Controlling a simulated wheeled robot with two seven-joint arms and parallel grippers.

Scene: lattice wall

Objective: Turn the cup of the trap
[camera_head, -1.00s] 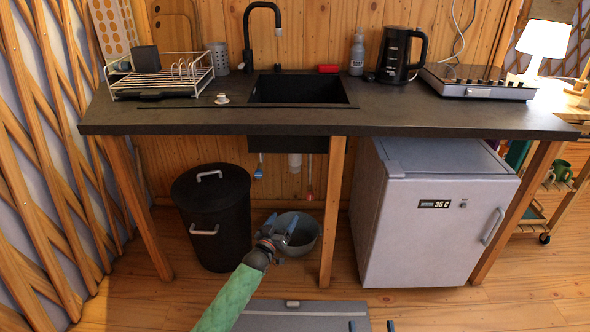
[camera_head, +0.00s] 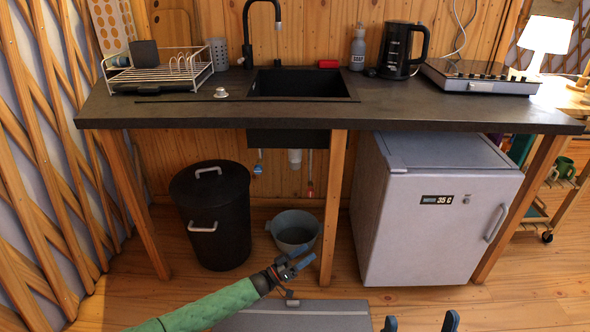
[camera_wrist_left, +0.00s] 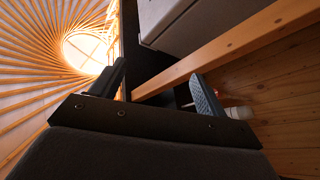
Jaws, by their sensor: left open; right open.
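The white cup of the trap (camera_head: 295,157) hangs under the black sink basin (camera_head: 288,139), behind the counter's front edge. In the left wrist view a white round part (camera_wrist_left: 238,112), probably the cup, shows beyond one finger. My left gripper (camera_head: 296,264) is open and empty, low in front of the counter, below and in front of the trap and apart from it. Its spread fingers also show in the left wrist view (camera_wrist_left: 160,88). Of my right gripper (camera_head: 420,322), only two spaced blue fingertips show at the bottom edge; it looks empty.
A wooden post (camera_head: 332,205) stands right of the trap. A black bin (camera_head: 212,225) is at the left and a grey bucket (camera_head: 294,231) stands below the trap. A white fridge (camera_head: 430,215) fills the right side. Two thin pipes with blue and red valves flank the trap.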

